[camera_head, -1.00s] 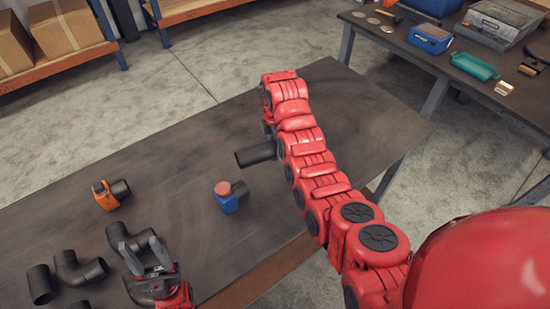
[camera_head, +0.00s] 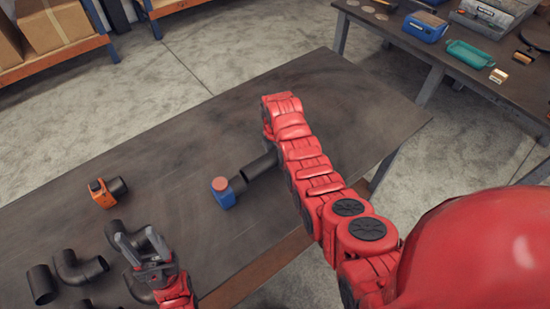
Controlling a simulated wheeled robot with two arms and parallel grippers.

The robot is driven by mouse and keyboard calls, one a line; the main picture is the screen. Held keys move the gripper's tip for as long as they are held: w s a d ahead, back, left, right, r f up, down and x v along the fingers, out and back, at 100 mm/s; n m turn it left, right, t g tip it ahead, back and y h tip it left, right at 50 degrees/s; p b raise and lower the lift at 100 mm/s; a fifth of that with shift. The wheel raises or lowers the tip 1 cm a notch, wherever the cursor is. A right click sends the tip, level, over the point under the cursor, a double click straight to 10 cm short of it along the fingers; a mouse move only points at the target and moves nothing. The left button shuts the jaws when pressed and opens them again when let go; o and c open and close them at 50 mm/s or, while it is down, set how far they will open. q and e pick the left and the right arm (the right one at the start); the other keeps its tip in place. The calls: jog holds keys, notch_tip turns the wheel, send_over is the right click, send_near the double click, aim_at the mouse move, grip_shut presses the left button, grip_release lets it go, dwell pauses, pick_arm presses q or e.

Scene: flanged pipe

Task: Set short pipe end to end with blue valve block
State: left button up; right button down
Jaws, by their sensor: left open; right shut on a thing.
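The short pipe (camera_head: 260,166) is a dark tube to the right of the blue valve block (camera_head: 226,199). The valve block has a red cap and stands upright on the table. The pipe's near end is at the block's dark stub (camera_head: 239,183), roughly in line with it; I cannot tell whether they touch. My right gripper (camera_head: 271,147) is shut on the pipe's far end and mostly hidden behind my red arm. My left gripper (camera_head: 137,236) is open and empty at the lower left, over dark fittings.
An orange valve block (camera_head: 102,197) with a dark stub stands at the left. A dark elbow (camera_head: 78,268) and an upright dark pipe (camera_head: 41,285) stand at lower left, with other fittings partly hidden by my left gripper. The dark table (camera_head: 340,95) is clear at the back right.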

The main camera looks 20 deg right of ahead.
jog(key=shift+f+p, duration=0.3)
jog(key=shift+f, duration=0.6)
jog(key=shift+f, duration=0.15)
grip_release()
jog(key=shift+r, duration=0.2)
